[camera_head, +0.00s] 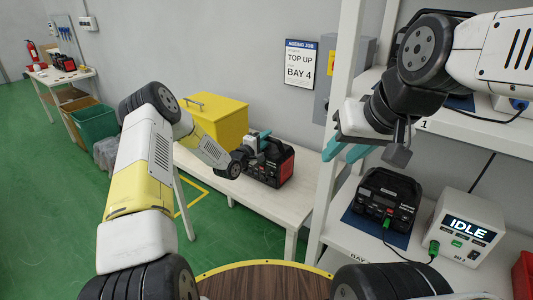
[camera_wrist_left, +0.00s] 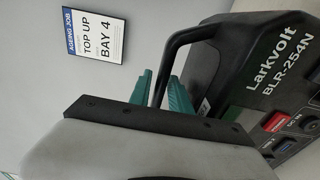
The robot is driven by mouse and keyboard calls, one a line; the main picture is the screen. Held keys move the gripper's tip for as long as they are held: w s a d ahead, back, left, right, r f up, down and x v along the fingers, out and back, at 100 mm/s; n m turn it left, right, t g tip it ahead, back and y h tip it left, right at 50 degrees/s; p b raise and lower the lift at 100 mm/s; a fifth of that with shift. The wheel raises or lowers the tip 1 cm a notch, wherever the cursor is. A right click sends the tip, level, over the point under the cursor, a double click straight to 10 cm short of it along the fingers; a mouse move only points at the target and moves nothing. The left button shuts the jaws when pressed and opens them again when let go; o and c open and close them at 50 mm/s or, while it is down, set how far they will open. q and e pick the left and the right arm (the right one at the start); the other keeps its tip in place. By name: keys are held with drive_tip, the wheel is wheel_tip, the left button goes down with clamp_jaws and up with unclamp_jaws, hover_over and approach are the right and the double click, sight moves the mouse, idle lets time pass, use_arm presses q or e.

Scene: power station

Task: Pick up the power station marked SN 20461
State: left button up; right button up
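A black and red power station (camera_head: 270,165) stands on the white bench in the head view. In the left wrist view its front (camera_wrist_left: 275,75) reads "Larkvolt BLR-254N"; no serial number is legible. My left gripper (camera_head: 252,143) is at its carry handle. In the left wrist view the teal fingers (camera_wrist_left: 162,92) are close together on either side of the handle (camera_wrist_left: 182,40), seemingly shut on it. Another black power station (camera_head: 386,203) sits on a blue mat on the right shelf, with a cable plugged in. My right gripper (camera_head: 372,148) is open and empty above and left of it.
A yellow case (camera_head: 215,120) stands on the bench left of the gripped station. A charger box (camera_head: 466,228) showing "IDLE" is on the shelf. A shelf post (camera_head: 331,110) stands between bench and shelf. A sign (camera_head: 302,63) reads "TOP UP BAY 4".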

use_arm(q)
drive_tip(key=shift+c, duration=0.4)
clamp_jaws()
idle(0.9)
drive_tip(key=shift+w+r, duration=0.1)
drive_tip(key=shift+r, duration=0.25)
